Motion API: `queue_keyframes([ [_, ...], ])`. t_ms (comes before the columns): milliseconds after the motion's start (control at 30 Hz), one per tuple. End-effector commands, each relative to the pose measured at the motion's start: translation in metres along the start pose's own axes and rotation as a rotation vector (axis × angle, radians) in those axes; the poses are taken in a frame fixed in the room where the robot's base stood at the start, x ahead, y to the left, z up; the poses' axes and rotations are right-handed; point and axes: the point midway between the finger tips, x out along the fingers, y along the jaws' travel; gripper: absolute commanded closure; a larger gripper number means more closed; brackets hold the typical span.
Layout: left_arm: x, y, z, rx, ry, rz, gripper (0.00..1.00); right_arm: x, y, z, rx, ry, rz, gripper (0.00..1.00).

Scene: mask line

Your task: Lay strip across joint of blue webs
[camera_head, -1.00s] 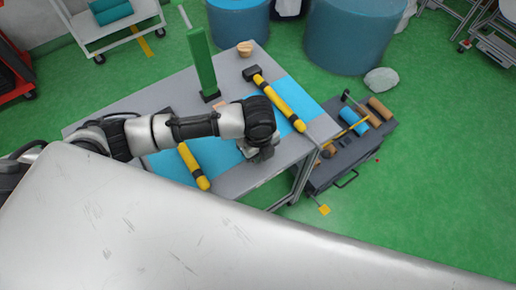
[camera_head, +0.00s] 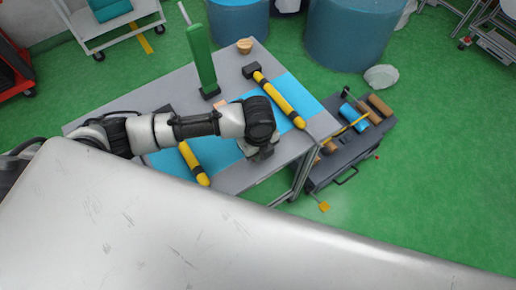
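Blue web material lies flat on the grey table (camera_head: 135,98). One part of the blue web (camera_head: 287,87) shows to the right, and another part (camera_head: 163,165) shows to the left of my arm. My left arm reaches over the table from the left and covers the middle of the web. My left gripper (camera_head: 262,153) points down close over the web near the table's front edge. Its fingers are mostly hidden by the wrist, so its opening and any strip in it cannot be made out. A small orange-pink piece (camera_head: 221,104) shows just behind the arm. My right gripper is not in view.
Two yellow bars, one right (camera_head: 280,98) and one left (camera_head: 194,163), lie across the web. A green upright post (camera_head: 202,58) and a small tan bowl (camera_head: 244,46) stand at the back. A dark cart (camera_head: 345,158) with rolls stands right of the table.

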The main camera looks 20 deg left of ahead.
Motion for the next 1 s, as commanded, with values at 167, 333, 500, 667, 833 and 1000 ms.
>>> queue_keyframes([
  [167, -0.0001, 0.0002, -0.0002, 0.0, 0.0, 0.001, 1.0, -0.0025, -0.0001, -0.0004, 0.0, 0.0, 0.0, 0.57],
  [333, 0.0003, 0.0002, -0.0001, 0.0, 0.0, 0.001, 1.0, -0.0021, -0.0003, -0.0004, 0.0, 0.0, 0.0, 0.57],
  [500, 0.0005, 0.0002, -0.0002, 0.0, 0.0, 0.001, 1.0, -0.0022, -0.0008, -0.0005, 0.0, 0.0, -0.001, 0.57],
  [667, 0.0017, 0.0002, -0.0001, 0.0, 0.0, 0.001, 1.0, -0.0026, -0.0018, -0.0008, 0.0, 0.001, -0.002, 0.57],
  [833, 0.0035, 0.0003, -0.0001, 0.0, 0.0, 0.002, 1.0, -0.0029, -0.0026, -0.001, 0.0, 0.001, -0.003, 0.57],
  [1000, 0.0052, 0.0002, -0.0001, 0.0, 0.0, 0.001, 1.0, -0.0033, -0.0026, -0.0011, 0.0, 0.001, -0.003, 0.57],
])
